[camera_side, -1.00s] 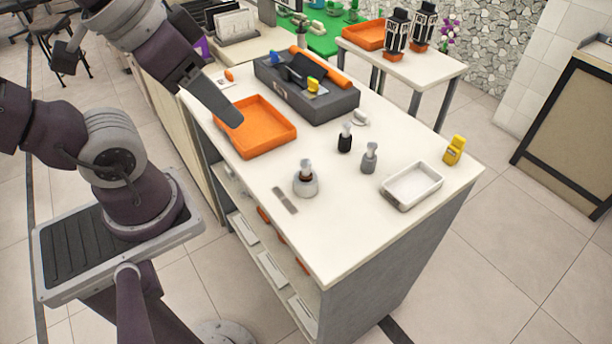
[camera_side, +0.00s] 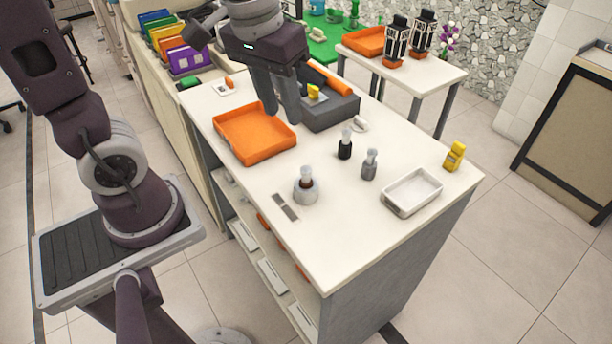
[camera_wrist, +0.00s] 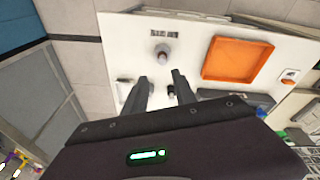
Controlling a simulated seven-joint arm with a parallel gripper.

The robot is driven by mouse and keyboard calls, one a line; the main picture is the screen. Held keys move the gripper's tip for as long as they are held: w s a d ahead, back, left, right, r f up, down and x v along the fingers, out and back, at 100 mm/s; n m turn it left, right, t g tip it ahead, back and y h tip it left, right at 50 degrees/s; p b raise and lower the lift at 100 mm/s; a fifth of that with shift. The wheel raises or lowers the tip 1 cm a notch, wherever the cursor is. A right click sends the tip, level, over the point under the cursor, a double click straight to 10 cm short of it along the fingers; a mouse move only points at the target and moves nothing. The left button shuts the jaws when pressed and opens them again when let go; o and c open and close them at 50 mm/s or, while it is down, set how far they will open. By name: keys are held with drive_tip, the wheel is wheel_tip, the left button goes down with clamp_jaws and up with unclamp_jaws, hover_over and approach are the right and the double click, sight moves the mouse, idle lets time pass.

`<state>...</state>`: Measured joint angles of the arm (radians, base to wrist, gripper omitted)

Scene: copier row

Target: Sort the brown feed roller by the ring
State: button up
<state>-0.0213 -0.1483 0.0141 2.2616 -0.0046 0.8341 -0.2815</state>
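A small upright roller with a pale top and a dark brownish body (camera_side: 306,176) stands in a round grey ring-like base (camera_side: 307,194) on the white counter. The base also shows in the wrist view (camera_wrist: 161,54). A black roller (camera_side: 345,150) and a grey roller (camera_side: 369,168) stand upright to its right. My gripper (camera_side: 282,114) is open and empty above the counter, beside the orange tray (camera_side: 283,146). In the wrist view, my gripper (camera_wrist: 161,76) points toward the counter, with the black roller (camera_wrist: 171,91) seen near the right finger. The grey roller is not clear there.
A white tray (camera_side: 389,206) and a yellow object (camera_side: 455,156) stand at the right. A dark grey box (camera_side: 345,112) lies behind my gripper. A small plate with two grey strips (camera_side: 286,207) lies near the front. The front counter corner is clear.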

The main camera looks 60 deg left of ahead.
sight(306, 169)
drive_tip(key=w+f, duration=0.1)
drive_tip(key=f, duration=0.4)
drive_tip(key=w+f+n+g, duration=0.1)
drive_tip(key=w+f, duration=0.1)
drive_tip(key=f, duration=0.4)
drive_tip(key=w+a+f+n+g, duration=0.1)
drive_tip(key=w+f, duration=0.1)
drive_tip(key=f, duration=0.4)
drive_tip(key=shift+w, duration=0.15)
clamp_jaws()
wheel_tip(306, 169, up, 7)
drive_tip(key=shift+r, duration=0.1)
